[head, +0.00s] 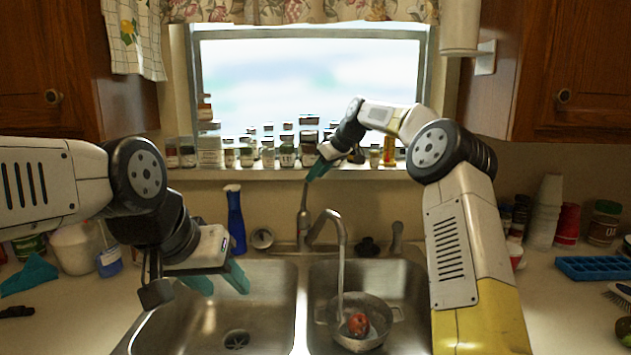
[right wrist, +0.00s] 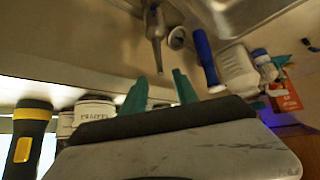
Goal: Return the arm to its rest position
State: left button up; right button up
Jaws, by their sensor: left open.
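My left gripper (head: 220,281) hangs over the left sink basin (head: 175,325) with its teal fingers parted and nothing between them. My right arm rises on the right and bends left, so its gripper (head: 318,170) is in front of the window sill, above the faucet (head: 340,240). In the right wrist view the right gripper's teal fingers (right wrist: 159,76) are apart, with no object between them.
Several jars (head: 287,155) crowd the window sill (head: 270,174) close to my right gripper. Stacked cups (head: 546,212) and a blue tray (head: 592,267) are on the right counter. Wooden cabinets flank the window.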

jog(key=s+d+r+m+h, duration=0.1)
jog(key=s+d+r, duration=0.1)
jog(key=s, duration=0.7)
jog(key=s+d+r+m+h, duration=0.1)
jog(key=s+d+r+m, duration=0.1)
jog(key=s, duration=0.6)
jog(key=s+d+r+m+h, duration=0.1)
jog(key=s+d+r, duration=0.1)
jog(key=s, duration=0.7)
jog(key=s+d+f+m, duration=0.3)
jog(key=s+f, duration=0.2)
jog(key=s, duration=0.6)
jog(key=s+d+f+m, duration=0.2)
jog(key=s+f, duration=0.3)
jog(key=s, duration=0.6)
jog(key=shift+s+d+f+m+t+h, duration=0.35)
jog(key=shift+s+d+m+t+h, duration=0.05)
jog(key=shift+d, duration=0.45)
